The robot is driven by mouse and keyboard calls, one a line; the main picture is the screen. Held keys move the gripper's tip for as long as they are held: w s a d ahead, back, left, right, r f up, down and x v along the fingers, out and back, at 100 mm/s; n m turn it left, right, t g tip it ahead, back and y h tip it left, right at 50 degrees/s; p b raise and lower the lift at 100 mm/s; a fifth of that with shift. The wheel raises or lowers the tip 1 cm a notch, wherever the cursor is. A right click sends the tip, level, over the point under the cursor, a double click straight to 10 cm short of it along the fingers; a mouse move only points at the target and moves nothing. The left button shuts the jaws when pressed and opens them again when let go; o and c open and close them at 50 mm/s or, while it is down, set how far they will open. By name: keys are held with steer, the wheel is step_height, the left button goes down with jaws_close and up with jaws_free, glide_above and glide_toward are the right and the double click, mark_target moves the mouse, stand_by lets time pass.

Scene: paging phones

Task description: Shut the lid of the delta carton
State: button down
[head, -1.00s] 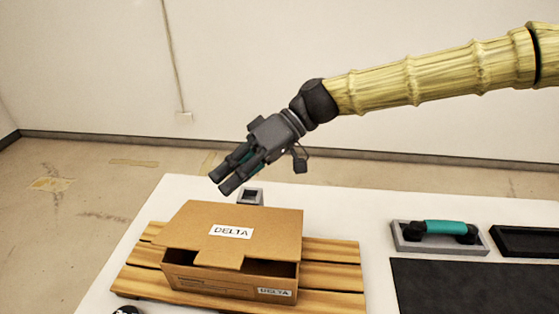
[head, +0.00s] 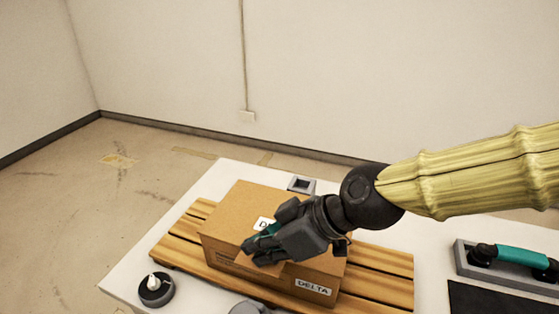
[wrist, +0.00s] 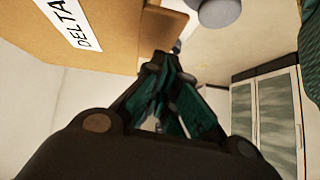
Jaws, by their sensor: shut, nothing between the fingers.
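The delta carton (head: 226,231) is a brown box with white DELTA labels, standing on a slatted wooden pallet (head: 380,288). Its lid (head: 240,200) lies flat over the top, and no dark gap shows along the front edge in the head view. My gripper (head: 254,254) is shut and empty, at the carton's upper front edge, and covers part of the lid and front. In the wrist view my gripper (wrist: 168,70) has its fingertips by the edge of the brown cardboard (wrist: 115,40). I cannot tell whether they touch it.
A small grey square block (head: 301,185) is behind the carton.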

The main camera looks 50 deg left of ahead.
steer(key=shift+s+f, duration=0.1)
steer(key=shift+f, duration=0.5)
steer(key=shift+s+d+f, duration=0.1)
steer(key=shift+f, duration=0.05)
step_height(320, 180, up, 4)
steer(key=p, duration=0.3)
steer(key=shift+p, duration=0.3)
steer(key=v, duration=1)
steer(key=shift+s+d+b, duration=0.15)
steer(key=shift+s+b, duration=0.2)
steer(key=shift+b, duration=0.1)
